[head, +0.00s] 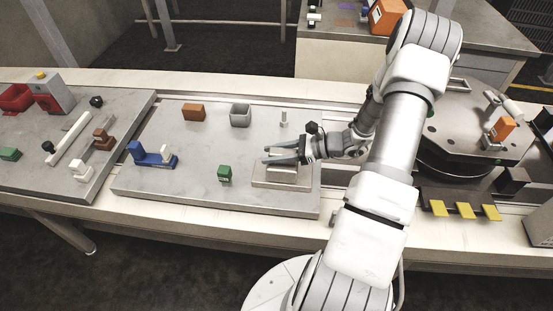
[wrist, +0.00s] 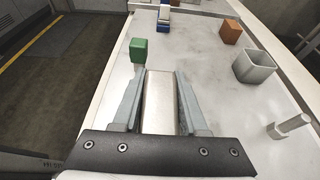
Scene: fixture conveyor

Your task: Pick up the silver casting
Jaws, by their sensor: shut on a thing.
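The silver casting (wrist: 159,103) is a pale metallic block between the two fingers of my gripper (wrist: 160,84) in the wrist view. In the head view my gripper (head: 282,155) reaches in from the right, low over the grey plate, with its fingers along the casting (head: 284,168). The gripper is shut on the casting. The casting shows at a flat, light base (head: 287,182) on the plate; I cannot tell whether it is clear of it. Part of the casting is hidden by the fingers and the gripper body.
On the grey plate (head: 140,195) stand a green block (head: 225,173), a blue fixture (head: 150,157), a brown block (head: 193,112), a grey open box (head: 240,115) and a small upright peg (head: 283,119). A round turntable (head: 460,135) lies right. The plate's middle is clear.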

